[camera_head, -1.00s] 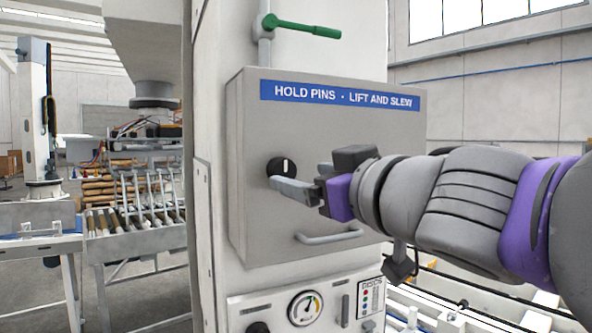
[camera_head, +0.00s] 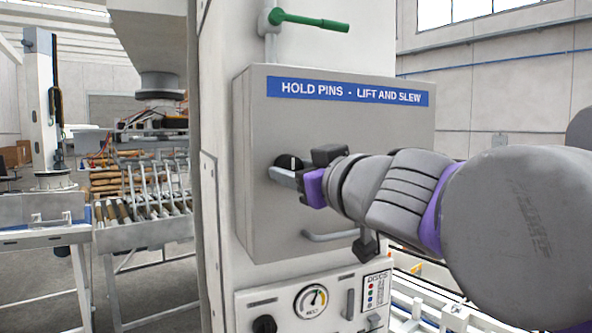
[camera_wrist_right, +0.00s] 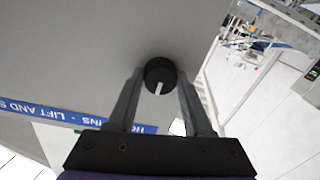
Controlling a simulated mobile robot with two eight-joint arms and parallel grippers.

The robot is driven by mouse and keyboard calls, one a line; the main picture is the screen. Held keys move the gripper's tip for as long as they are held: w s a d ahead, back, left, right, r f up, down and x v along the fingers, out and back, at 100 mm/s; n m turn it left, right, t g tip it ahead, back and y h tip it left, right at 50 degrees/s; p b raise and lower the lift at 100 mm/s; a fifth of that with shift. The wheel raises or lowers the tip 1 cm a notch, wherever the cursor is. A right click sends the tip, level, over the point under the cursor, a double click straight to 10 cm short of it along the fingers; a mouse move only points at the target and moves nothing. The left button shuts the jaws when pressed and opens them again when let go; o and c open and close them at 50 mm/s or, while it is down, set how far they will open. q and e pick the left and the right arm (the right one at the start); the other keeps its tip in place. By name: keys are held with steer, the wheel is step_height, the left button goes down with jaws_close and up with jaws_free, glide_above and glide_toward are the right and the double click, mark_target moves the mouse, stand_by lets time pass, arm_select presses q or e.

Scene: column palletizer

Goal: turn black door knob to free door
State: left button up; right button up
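The black door knob (camera_head: 288,162) sits on the left part of the grey cabinet door (camera_head: 345,130), partly hidden by my gripper in the head view. In the right wrist view the round knob (camera_wrist_right: 160,74) shows whole, with a white mark on its face. My right gripper (camera_head: 279,174) is at the knob. In the wrist view its two fingers (camera_wrist_right: 157,85) are apart, one on each side of the knob, with gaps visible along them; I cannot tell whether the tips touch it. The door looks closed. My left gripper is not in view.
A grey bar handle (camera_head: 333,236) is low on the door, below my right wrist. A green lever (camera_head: 312,21) is above the cabinet. A panel with a gauge (camera_head: 311,301) is below. A roller conveyor (camera_head: 145,212) stands at the left.

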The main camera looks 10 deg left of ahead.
jaws_close()
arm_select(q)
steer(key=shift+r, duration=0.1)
arm_select(e)
steer(key=n, duration=0.3)
steer(key=shift+r+n+p, duration=0.15)
steer(key=shift+n+p, duration=0.25)
steer(key=n, duration=0.3)
steer(key=shift+n+p, duration=0.3)
steer(key=n, duration=0.5)
steer(key=shift+h+p, duration=0.3)
steer(key=shift+p, duration=0.1)
arm_select(q)
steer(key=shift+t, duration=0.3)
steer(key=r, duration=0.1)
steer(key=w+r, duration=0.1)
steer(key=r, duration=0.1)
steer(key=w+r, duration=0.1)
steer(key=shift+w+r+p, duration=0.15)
steer(key=shift+p, duration=0.25)
arm_select(e)
steer(key=n, duration=0.4)
steer(key=shift+n, duration=0.4)
